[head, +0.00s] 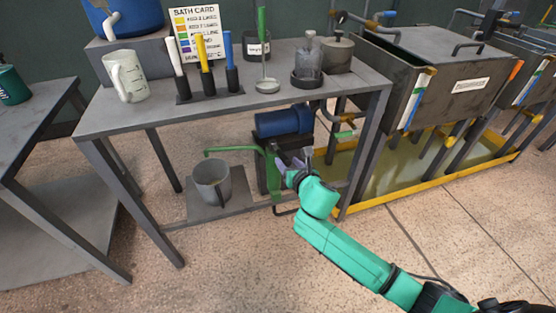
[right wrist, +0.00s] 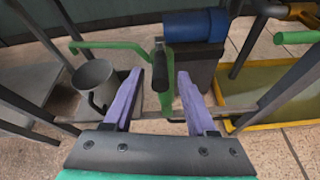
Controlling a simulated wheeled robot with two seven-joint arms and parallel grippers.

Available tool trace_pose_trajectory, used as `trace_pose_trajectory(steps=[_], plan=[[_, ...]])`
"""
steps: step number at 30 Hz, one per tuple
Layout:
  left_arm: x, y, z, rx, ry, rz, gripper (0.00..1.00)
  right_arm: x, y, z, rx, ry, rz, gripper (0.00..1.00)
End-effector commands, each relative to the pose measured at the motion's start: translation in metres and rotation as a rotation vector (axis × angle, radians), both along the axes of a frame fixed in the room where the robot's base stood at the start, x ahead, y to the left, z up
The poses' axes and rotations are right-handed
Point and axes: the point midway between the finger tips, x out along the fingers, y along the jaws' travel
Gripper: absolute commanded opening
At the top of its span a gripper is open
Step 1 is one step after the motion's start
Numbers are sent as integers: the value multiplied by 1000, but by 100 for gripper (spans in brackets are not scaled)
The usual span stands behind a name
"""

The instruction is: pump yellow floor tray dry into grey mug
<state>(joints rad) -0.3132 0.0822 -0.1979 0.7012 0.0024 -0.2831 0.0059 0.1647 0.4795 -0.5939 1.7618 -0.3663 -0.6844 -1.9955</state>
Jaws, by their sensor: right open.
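The yellow floor tray (head: 372,205) lies under the dark tanks at right, with yellowish-green liquid over its bottom. Its edge also shows in the right wrist view (right wrist: 262,124). The grey mug (head: 225,192) stands upright on a low shelf under the bench, below the end of a green spout (head: 225,150); it also shows in the right wrist view (right wrist: 93,73). The pump has a blue cylinder (head: 284,121) and a green upright lever with a black grip (right wrist: 160,70). My right gripper (right wrist: 160,78) is open, its purple fingers on either side of the lever; contact is unclear. My left gripper is out of view.
The bench top (head: 140,108) holds a white jug (head: 128,78), coloured-handled tools in a stand, a ladle and jars. Bench legs stand close around the pump. Another table (head: 30,105) is at left. The front floor is clear.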

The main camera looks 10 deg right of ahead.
Motion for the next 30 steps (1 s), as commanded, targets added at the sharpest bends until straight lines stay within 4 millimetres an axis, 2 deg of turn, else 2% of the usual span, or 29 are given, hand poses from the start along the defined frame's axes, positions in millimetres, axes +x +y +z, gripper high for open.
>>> trace_pose_trajectory(steps=[3, 7, 11, 17, 20, 21, 22, 30], plan=[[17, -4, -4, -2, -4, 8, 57, 29, 3, -14, 4, -2, -1, 57], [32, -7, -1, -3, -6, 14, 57, 49, 4, -22, 4, -1, -1, 57], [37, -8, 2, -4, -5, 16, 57, 57, 4, -24, 2, 0, 0, 57], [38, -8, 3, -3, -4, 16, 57, 57, 4, -23, 3, 0, 0, 57], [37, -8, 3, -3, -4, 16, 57, 57, 4, -23, 3, 0, 0, 23], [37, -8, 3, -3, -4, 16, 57, 57, 4, -23, 3, 0, 0, 7], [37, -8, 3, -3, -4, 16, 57, 57, 4, -24, 3, 0, 0, 0], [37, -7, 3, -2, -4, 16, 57, 57, 4, -24, 3, 1, 0, 0]])
